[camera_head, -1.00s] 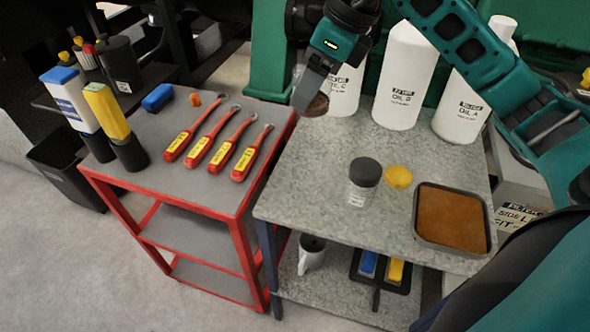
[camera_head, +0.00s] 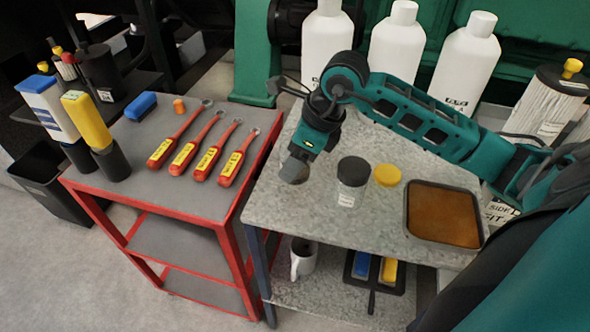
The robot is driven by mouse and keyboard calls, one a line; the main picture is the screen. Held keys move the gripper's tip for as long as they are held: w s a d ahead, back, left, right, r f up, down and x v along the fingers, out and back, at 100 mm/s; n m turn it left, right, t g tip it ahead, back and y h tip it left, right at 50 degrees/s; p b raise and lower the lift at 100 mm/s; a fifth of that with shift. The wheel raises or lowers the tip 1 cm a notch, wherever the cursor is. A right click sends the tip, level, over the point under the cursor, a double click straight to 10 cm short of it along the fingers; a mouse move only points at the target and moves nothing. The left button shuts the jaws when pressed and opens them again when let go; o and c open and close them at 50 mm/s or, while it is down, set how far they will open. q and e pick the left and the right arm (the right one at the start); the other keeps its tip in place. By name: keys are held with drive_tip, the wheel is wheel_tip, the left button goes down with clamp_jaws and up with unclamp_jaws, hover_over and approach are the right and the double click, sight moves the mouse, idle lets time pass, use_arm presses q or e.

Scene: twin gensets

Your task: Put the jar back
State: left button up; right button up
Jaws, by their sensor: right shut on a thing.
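My right gripper (camera_head: 297,160) reaches in from the right and points down over the left part of the grey speckled bench. It is shut on a small jar (camera_head: 293,174) with dark, brownish contents. The fingers hide part of this jar, and I cannot tell whether it touches the bench top. Another jar (camera_head: 351,183), clear with a dark lid and a white label, stands upright to the right of the gripper. A round yellow lid (camera_head: 388,175) lies beside that jar. My left gripper is not in view.
A tray (camera_head: 443,214) of brown liquid sits on the bench (camera_head: 335,226) at right. White oil bottles (camera_head: 397,45) stand behind my arm. A red cart (camera_head: 150,190) with several red-handled wrenches is at left. The bench's front left is clear.

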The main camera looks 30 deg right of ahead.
drive_tip(key=shift+f, duration=1.9)
drive_tip(key=shift+f, duration=0.1)
drive_tip(key=o, duration=1.2)
drive_tip(key=shift+b, duration=0.3)
drive_tip(key=shift+r, duration=0.25)
drive_tip(key=p+v, duration=0.1)
drive_tip(key=v, duration=1)
drive_tip(key=shift+s+d+r, duration=0.1)
drive_tip(key=shift+r, duration=0.25)
